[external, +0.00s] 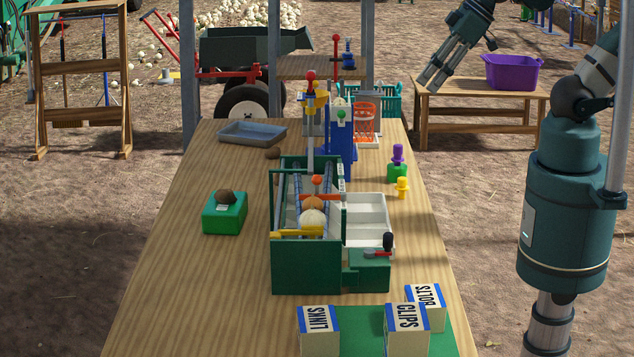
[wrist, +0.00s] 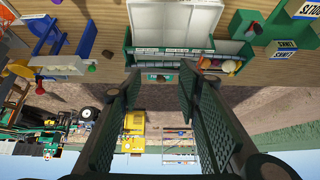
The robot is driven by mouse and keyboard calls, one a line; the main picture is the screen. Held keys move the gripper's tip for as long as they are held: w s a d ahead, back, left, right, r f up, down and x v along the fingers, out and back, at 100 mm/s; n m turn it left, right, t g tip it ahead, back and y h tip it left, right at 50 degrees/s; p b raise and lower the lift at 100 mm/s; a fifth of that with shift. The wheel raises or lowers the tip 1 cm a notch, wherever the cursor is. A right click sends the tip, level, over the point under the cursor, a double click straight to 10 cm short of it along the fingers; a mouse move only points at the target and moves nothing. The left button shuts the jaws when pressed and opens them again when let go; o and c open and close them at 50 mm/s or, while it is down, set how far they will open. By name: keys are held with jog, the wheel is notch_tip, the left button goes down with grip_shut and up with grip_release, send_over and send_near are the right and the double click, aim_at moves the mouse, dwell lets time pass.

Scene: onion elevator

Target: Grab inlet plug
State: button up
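I cannot tell for sure which part is the inlet plug. In the external view a purple knobbed plug (external: 398,154) stands upright on a green block (external: 397,173), right of the elevator. A yellow knobbed plug (external: 403,187) stands just in front of it on the table. The green onion elevator (external: 306,265) holds an onion (external: 312,218) in its trough. My gripper (external: 432,84) appears at the upper right, raised and apart from both plugs. In the wrist view my gripper (wrist: 160,82) has its two dark fingers spread, with nothing between them.
A white divided tray (external: 368,215) adjoins the elevator's right side. A green block with a brown lump (external: 224,212) is at left. Labelled boxes (external: 407,330) stand at the front. A purple basket (external: 512,72) sits on a side bench.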

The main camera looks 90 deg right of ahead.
jog(key=shift+f, duration=0.1)
jog(key=m+g+h+b, duration=0.2)
jog(key=m+g+b, duration=0.55)
jog(key=m, duration=1.25)
send_over(402, 178)
jog(key=a, duration=0.1)
notch_tip(402, 178, down, 26)
jog(key=shift+a+f, duration=0.15)
jog(key=shift+f, duration=0.05)
jog(key=shift+s+d+f+m, duration=0.1)
jog(key=shift+d+f+m, duration=0.15)
jog(key=shift+f+m, duration=0.25)
jog(key=shift+f, duration=0.15)
jog(key=shift+d+f+b, duration=0.2)
jog(key=shift+f+b, duration=0.2)
jog(key=shift+f, duration=0.75)
jog(key=shift+d+f+b, duration=0.15)
jog(key=shift+f+b, duration=0.25)
jog(key=shift+f, duration=0.9)
jog(key=shift+d+f+b, duration=0.1)
jog(key=shift+f+b, duration=0.3)
jog(key=shift+f, duration=0.9)
